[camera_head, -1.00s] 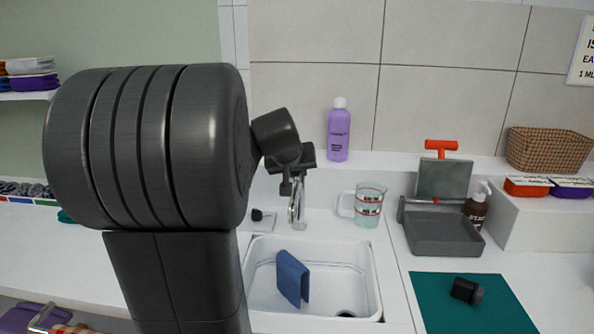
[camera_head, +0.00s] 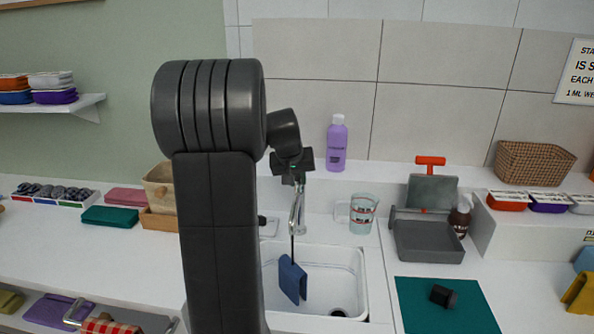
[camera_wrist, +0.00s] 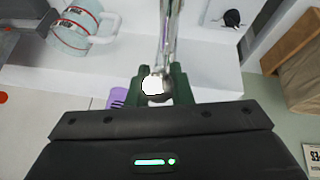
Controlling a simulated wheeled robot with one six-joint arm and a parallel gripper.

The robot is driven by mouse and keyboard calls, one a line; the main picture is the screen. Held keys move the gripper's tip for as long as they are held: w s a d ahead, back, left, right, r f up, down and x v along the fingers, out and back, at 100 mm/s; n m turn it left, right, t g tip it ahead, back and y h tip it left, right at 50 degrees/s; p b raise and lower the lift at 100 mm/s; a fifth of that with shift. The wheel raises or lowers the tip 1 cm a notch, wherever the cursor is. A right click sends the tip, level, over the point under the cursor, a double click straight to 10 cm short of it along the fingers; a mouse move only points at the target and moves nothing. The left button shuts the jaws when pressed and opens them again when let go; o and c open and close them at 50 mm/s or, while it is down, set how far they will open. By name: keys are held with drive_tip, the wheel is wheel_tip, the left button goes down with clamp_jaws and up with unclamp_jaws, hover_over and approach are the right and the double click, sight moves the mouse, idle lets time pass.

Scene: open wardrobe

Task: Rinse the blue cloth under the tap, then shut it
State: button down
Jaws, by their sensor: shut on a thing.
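The blue cloth (camera_head: 292,279) is folded over in the white sink (camera_head: 355,280), below the tap's spout; what holds it up is unclear. The chrome tap (camera_head: 299,210) stands at the sink's back edge and also shows in the wrist view (camera_wrist: 170,30). A thin dark line, possibly water, runs from the spout to the cloth. My gripper (camera_head: 294,179) is at the top of the tap. In the wrist view its green fingers (camera_wrist: 158,88) are shut around the tap's handle (camera_wrist: 153,87), which they partly hide.
A measuring jug (camera_head: 361,214) and purple bottle (camera_head: 337,144) stand behind the sink. A wooden box (camera_head: 160,188) stands left of my arm.

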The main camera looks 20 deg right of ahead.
drive_tip(key=shift+r, duration=0.15)
idle(0.3)
drive_tip(key=c, duration=1.3)
unclamp_jaws()
drive_tip(key=v, duration=1.3)
drive_tip(key=shift+r+b, duration=0.3)
drive_tip(key=shift+r, duration=0.1)
